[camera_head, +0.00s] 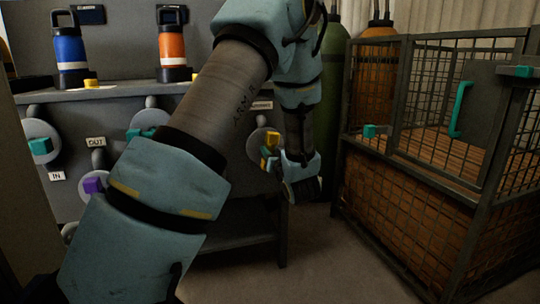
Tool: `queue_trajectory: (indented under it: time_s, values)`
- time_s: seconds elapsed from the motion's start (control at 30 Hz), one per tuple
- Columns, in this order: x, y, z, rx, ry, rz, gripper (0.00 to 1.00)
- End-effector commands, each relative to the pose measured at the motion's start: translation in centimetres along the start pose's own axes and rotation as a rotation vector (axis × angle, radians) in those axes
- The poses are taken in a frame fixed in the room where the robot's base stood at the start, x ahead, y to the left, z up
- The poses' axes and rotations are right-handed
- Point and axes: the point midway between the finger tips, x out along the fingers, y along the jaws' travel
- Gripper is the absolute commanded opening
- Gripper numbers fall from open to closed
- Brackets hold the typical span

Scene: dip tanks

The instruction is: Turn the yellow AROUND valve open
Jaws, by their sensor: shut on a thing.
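The yellow valve handle (271,140) sits on a grey round plate on the panel, to the right of my forearm. A pale label (262,105) above it is mostly hidden by my arm, so its word cannot be read. My gripper (271,158) is at the yellow handle, shut on it. The fingertips are small and dark here, and the handle's exact angle is hard to tell.
Other valves on the panel have teal handles (40,146) and a purple handle (93,185), with OUT and IN labels. Blue (70,50) and orange (172,46) bottles stand on the shelf above. A wire cage (480,188) stands at right, with open floor (335,255) before it.

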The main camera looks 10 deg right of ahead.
Motion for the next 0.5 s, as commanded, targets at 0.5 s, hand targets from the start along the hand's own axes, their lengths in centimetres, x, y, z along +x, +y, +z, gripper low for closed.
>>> queue_trajectory:
  time_s: [0.5]
  values:
    - [-0.06, 0.00, 0.11, -0.183, -0.002, 0.000, 0.00]
